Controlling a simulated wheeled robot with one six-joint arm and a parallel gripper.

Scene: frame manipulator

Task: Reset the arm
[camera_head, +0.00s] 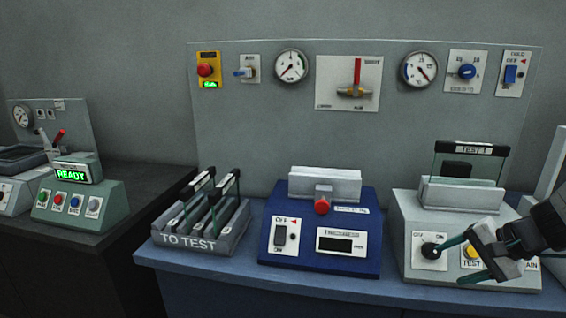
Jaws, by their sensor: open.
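My gripper (466,259) is at the lower right, with its dark arm coming in from the right edge. Its two greenish fingers are spread apart, with nothing between them. The fingers are in front of the right grey tester (408,225), close to its black OFF/ON knob (431,250) and its yellow TEST button (473,251). The upper finger's tip is beside the knob; I cannot tell whether it touches. The gripper partly hides the tester's front labels. A framed pane labelled TEST 1 (468,149) stands upright in the tester's slot.
A blue thickness device (268,246) stands mid-bench, left of the tester. A TO TEST rack (188,242) holding framed panes is farther left. A grey panel (230,125) with gauges and switches rises behind. A green READY console (70,174) is on the dark left bench.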

